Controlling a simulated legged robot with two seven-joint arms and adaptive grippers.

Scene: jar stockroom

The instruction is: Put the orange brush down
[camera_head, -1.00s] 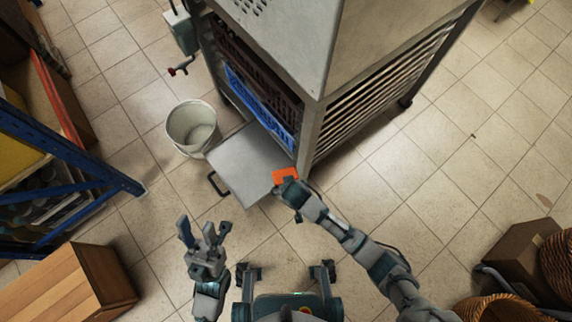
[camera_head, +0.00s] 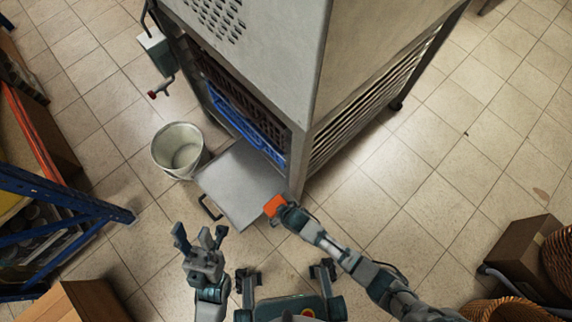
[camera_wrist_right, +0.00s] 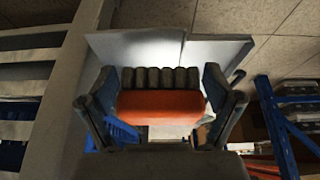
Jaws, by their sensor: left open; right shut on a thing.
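The orange brush (camera_head: 274,206) is in my right gripper (camera_head: 284,212), beside the right front corner of the grey open door panel (camera_head: 238,183). In the right wrist view the brush (camera_wrist_right: 160,105) sits between both fingers of my right gripper (camera_wrist_right: 160,100), its row of dark bristles facing the grey panel (camera_wrist_right: 195,50). Whether the brush touches the panel I cannot tell. My left gripper (camera_head: 200,240) is open and empty, fingers spread, to the left of and nearer than the panel.
The large metal cabinet (camera_head: 250,60) with a blue crate (camera_head: 245,125) inside stands ahead. A white bucket (camera_head: 180,150) stands left of the panel. Baskets (camera_head: 505,310) and a brown carton (camera_head: 525,250) are at right.

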